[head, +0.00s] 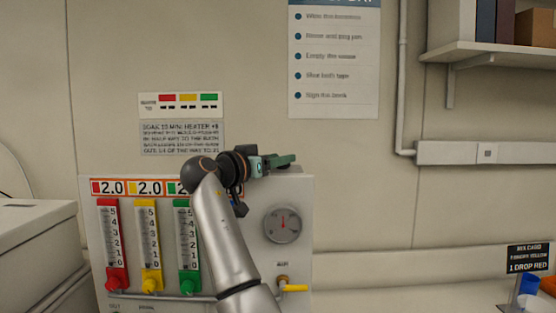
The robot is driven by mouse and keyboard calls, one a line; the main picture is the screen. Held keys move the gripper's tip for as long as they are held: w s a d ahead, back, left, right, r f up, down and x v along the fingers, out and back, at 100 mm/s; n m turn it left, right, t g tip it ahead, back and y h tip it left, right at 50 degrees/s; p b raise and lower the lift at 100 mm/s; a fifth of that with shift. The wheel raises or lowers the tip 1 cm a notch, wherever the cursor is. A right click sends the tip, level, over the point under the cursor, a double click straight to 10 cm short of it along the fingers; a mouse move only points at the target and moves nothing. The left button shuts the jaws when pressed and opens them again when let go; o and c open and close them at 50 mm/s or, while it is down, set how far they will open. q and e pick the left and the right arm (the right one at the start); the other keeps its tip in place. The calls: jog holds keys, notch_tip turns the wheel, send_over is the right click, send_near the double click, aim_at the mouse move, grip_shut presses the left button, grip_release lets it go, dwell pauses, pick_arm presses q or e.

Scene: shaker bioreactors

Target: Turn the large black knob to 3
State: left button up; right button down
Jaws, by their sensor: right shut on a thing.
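My right gripper (276,161) is at the top edge of the grey control panel (300,195), its arm rising from the bottom of the head view. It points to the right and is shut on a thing. A dark green piece shows at its tip; whether this is the held thing or part of the fingers is hard to tell. The large black knob cannot be made out; my right arm covers the middle of the panel. My left gripper is not in view.
The panel bears red (112,235), yellow (149,235) and green (187,235) gauges, a round dial (283,224) and a yellow-handled valve (292,288). A shelf (490,52) is at upper right. A blue item (527,288) stands at lower right.

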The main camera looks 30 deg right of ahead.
jog(key=shift+f, duration=0.15)
dwell(0.3)
jog(key=shift+c, duration=1.8)
grip_release()
jog(key=b+v, duration=0.3)
jog(key=v, duration=0.9)
jog(key=shift+a, duration=0.25)
